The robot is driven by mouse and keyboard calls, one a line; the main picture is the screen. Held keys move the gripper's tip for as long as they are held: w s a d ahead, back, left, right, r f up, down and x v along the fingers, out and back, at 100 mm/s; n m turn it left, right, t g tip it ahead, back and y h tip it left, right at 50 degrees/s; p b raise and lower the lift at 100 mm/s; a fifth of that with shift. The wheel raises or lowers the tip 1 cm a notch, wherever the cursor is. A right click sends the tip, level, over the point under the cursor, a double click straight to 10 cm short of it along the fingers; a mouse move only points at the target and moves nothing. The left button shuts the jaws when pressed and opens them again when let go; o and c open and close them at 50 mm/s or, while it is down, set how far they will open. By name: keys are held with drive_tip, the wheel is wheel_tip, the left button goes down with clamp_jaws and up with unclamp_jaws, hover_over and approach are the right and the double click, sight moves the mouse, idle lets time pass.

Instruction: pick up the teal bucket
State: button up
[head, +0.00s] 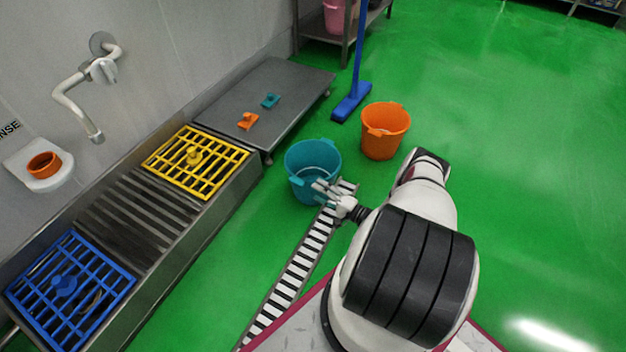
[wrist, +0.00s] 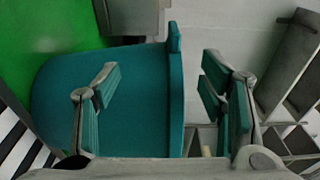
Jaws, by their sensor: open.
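The teal bucket (head: 309,163) stands upright on the green floor in the head view, near the end of the slotted floor drain. My gripper (head: 325,190) is at the near right side of the bucket, and its fingers overlap the bucket's lower part in that view. In the wrist view the bucket (wrist: 140,85) fills the middle, with its rim edge running between the two fingers. My gripper (wrist: 160,100) is open there, one finger over the bucket's inside and the other beyond its wall. I cannot tell whether either finger touches it.
An orange bucket (head: 385,131) stands right of the teal one. A blue broom (head: 352,102) is behind. A steel trough with yellow (head: 215,175) and blue (head: 98,290) grates and a low steel table (head: 290,85) are left. The floor at right is clear.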

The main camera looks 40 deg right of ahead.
drive_tip(key=x, duration=0.2)
drive_tip(key=b+x, duration=0.2)
drive_tip(key=x, duration=0.1)
drive_tip(key=shift+w+a, duration=0.2)
drive_tip(key=shift+a, duration=0.2)
drive_tip(key=c, duration=1.3)
drive_tip(key=shift+s, duration=0.1)
clamp_jaws()
